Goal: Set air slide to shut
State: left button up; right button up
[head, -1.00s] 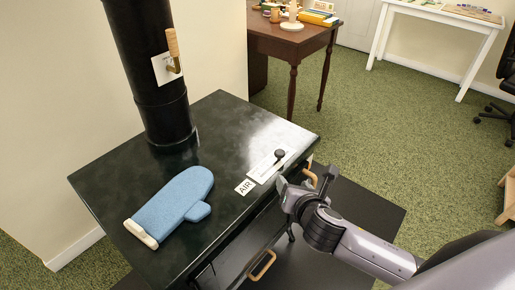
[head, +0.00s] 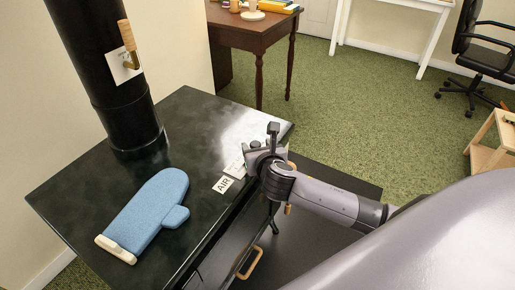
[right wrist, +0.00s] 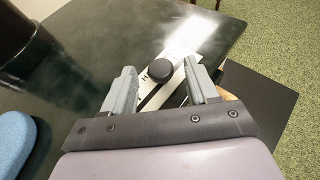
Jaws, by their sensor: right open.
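The air slide is a white plate on the black stove top (head: 180,110) with a round black knob (right wrist: 160,70), seen in the right wrist view. A white label reading AIR (head: 224,184) lies beside the plate. My right gripper (head: 262,148) is over the stove's right edge and covers most of the plate in the head view. In the right wrist view the gripper (right wrist: 162,84) is open, with the knob between and slightly beyond its fingertips. I cannot tell whether either finger touches it. The slide plate (right wrist: 190,38) runs away from the gripper. My left gripper is not in view.
A blue oven mitt (head: 150,213) lies on the stove top. The black stovepipe (head: 115,85) rises at the back with a wooden-handled damper (head: 127,40). A wooden handle (head: 250,262) is on the stove front. A brown desk (head: 255,35) stands behind.

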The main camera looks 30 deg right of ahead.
aim_at(241, 179)
jog(key=shift+w, duration=0.1)
grip_shut()
jog(key=s+a+p, duration=0.1)
jog(key=a, duration=0.1)
jog(key=s+a+p, duration=0.1)
jog(key=a+p, duration=0.1)
jog(key=s+a+p, duration=0.1)
jog(key=a, duration=0.1)
jog(key=shift+s+a+r, duration=0.1)
jog(key=shift+s+a, duration=0.05)
jog(key=shift+s, duration=0.2)
jog(key=shift+s+a+p, duration=0.2)
jog(key=shift+a+p, duration=0.1)
jog(key=shift+p, duration=0.05)
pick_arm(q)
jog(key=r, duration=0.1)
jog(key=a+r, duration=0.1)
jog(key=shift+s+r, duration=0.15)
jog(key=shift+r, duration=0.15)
pick_arm(e)
jog(key=shift+s+a+f, duration=0.1)
jog(key=shift+a+f, duration=0.1)
jog(key=shift+c, duration=0.6)
grip_release()
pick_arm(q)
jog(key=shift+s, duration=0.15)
pick_arm(e)
jog(key=shift+o, duration=0.6)
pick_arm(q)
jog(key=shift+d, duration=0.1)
